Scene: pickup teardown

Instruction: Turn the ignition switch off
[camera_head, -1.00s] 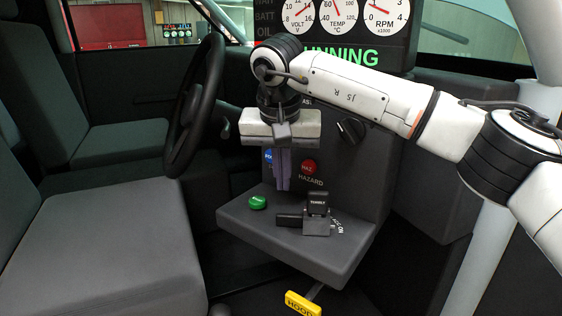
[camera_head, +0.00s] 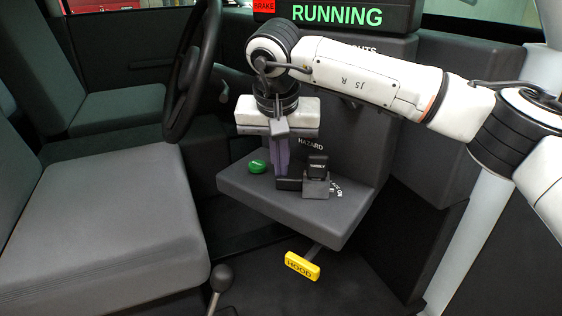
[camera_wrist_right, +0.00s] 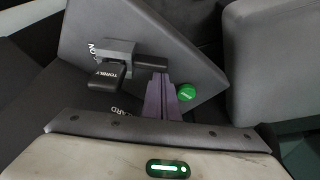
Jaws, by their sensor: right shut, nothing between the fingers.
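The ignition switch (camera_head: 316,187) is a grey block on the console shelf with a black tab (camera_head: 317,163) standing up and a black bar (camera_head: 289,184) reaching out to the left. In the right wrist view the block (camera_wrist_right: 117,46), tab (camera_wrist_right: 107,76) and bar (camera_wrist_right: 152,62) also show, with "ON" lettering beside the block. My right gripper (camera_head: 281,178) points down with its purple fingers shut and empty. Its tips (camera_wrist_right: 160,78) are right at the bar's free end; I cannot tell whether they touch. My left gripper is out of view.
A green button (camera_head: 257,167) sits left of the fingers on the shelf (camera_head: 300,213). A yellow HOOD handle (camera_head: 302,266) hangs below. The display (camera_head: 337,15) reads RUNNING. The steering wheel (camera_head: 193,75) and seat (camera_head: 100,220) are at left.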

